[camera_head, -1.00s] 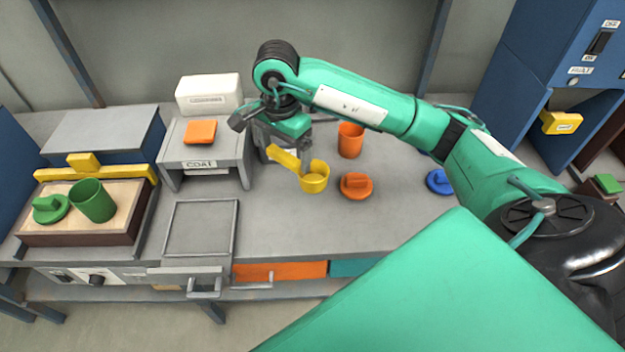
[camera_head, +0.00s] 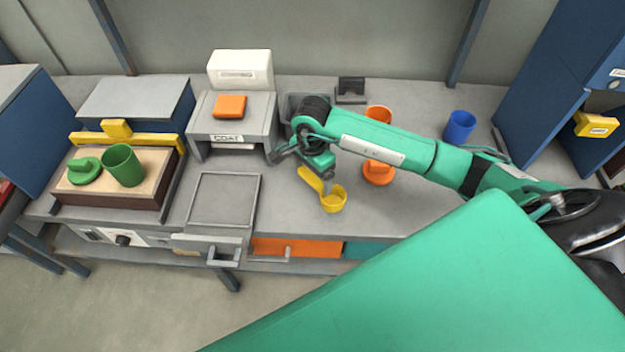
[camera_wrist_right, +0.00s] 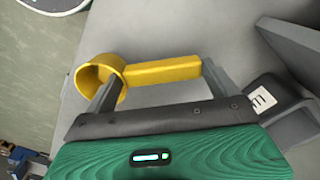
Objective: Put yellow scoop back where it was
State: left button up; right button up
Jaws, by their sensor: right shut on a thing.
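The yellow scoop (camera_head: 334,202) is over the grey bench near its front edge, in front of my right arm. Its handle points back and left. My right gripper (camera_head: 324,174) is at the scoop, shut on it. In the right wrist view the scoop (camera_wrist_right: 160,72) lies across between the two fingers (camera_wrist_right: 160,88), one at the cup and one at the handle's far end. I cannot tell whether it touches the bench. My left gripper is not in view.
A grey stand (camera_head: 199,137) with an orange block (camera_head: 230,106) is left of the gripper. A grey bin (camera_head: 289,108) sits behind it. An orange cup (camera_head: 379,114) and orange lid (camera_head: 379,173) are right, partly behind my arm. A blue cup (camera_head: 460,127) is farther right. A square tray (camera_head: 222,226) is front left.

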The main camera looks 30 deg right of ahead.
aim_at(312, 177)
notch_tip(312, 177, down, 4)
jog(key=shift+r+p, duration=0.2)
jog(key=shift+p, duration=0.1)
jog(key=shift+f, duration=0.1)
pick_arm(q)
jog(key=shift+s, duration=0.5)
pick_arm(e)
jog(key=shift+f, duration=0.1)
